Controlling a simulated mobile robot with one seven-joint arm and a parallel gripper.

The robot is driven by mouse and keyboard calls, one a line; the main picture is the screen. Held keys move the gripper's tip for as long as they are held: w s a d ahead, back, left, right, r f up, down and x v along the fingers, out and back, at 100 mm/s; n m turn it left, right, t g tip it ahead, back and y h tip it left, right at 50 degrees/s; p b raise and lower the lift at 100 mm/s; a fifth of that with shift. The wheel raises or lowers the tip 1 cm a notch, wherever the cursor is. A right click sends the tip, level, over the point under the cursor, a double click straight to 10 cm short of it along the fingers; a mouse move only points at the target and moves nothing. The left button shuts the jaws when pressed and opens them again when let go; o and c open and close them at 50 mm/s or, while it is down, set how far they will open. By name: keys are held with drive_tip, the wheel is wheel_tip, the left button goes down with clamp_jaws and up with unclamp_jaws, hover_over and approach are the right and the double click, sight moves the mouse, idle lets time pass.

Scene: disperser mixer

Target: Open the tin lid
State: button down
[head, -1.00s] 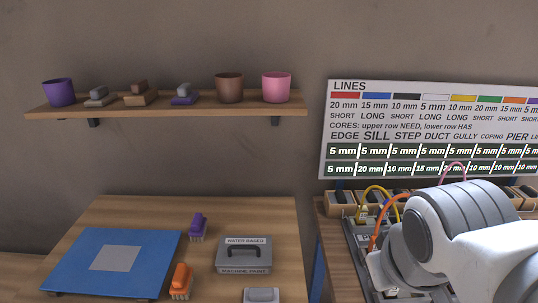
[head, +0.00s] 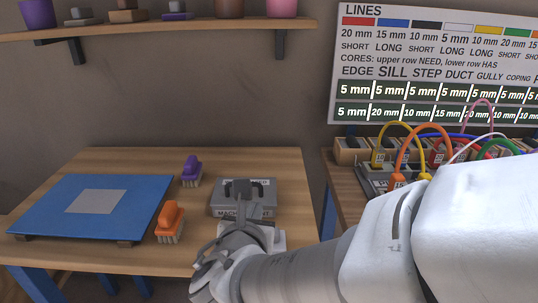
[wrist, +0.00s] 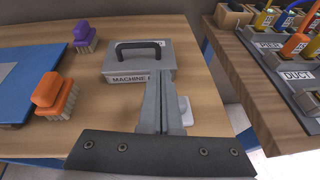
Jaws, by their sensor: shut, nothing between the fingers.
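The tin is a grey box with a dark handle on its lid and lettering on its front. In the head view the tin (head: 265,198) stands at the right of the wooden table, partly hidden by my gripper (head: 241,193). In the wrist view the tin (wrist: 126,66) shows with its lid (wrist: 118,62) down and its handle (wrist: 139,46) upright. My gripper (wrist: 157,76) is shut and empty, its fingertips by the tin's front right edge in that view. I cannot tell whether they touch it.
An orange brush (wrist: 54,95) and a purple brush (wrist: 84,38) stand left of the tin, beside a blue board (head: 60,207). A light grey block (wrist: 186,112) lies right of my fingers. A second bench (wrist: 240,65) with coloured cables stands across a gap.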

drive_tip(key=a+n, duration=0.1)
drive_tip(key=a+f+n+y, duration=0.1)
drive_tip(key=shift+s+a+f, duration=0.1)
drive_tip(key=shift+s+a, duration=0.05)
drive_tip(key=shift+a, duration=0.2)
drive_tip(key=shift+w+a+f+b, duration=0.1)
drive_tip(key=shift+w+f+b, duration=0.05)
drive_tip(key=shift+w+b, duration=0.2)
drive_tip(key=b+x, duration=0.3)
drive_tip(key=x, duration=0.5)
drive_tip(key=shift+w, duration=0.6)
drive_tip(key=shift+r+p, duration=0.45)
drive_tip(key=shift+p, duration=0.4)
